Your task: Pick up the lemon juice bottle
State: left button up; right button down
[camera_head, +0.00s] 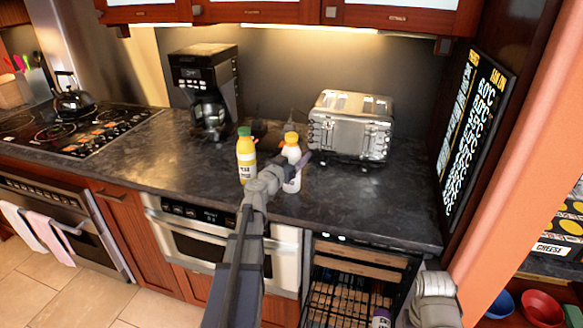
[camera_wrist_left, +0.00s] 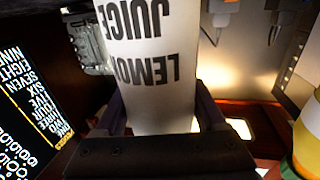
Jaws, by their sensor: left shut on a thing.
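The lemon juice bottle (camera_head: 291,152) is white with a yellow cap and stands upright at the front part of the dark counter. My left gripper (camera_head: 295,170) is shut around its body. In the left wrist view the white bottle (camera_wrist_left: 155,70) sits between the two fingers (camera_wrist_left: 158,125), with its "LEMON JUICE" lettering upside down. Part of the bottle is hidden behind the gripper in the head view. I cannot tell whether its base touches the counter. Part of my right arm shows at the bottom right, but its gripper is not visible.
A yellow bottle with a green cap (camera_head: 246,158) stands close to the left of the lemon juice bottle. A silver toaster (camera_head: 350,125) is behind right, a black coffee maker (camera_head: 205,90) behind left. The counter (camera_head: 370,205) is clear at the front right. Cabinets (camera_head: 265,12) hang above.

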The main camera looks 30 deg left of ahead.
pick_arm(q)
grip_shut()
jog(key=shift+r, duration=0.15)
dwell(0.4)
notch_tip(320, 180, up, 10)
jog(key=p, duration=1)
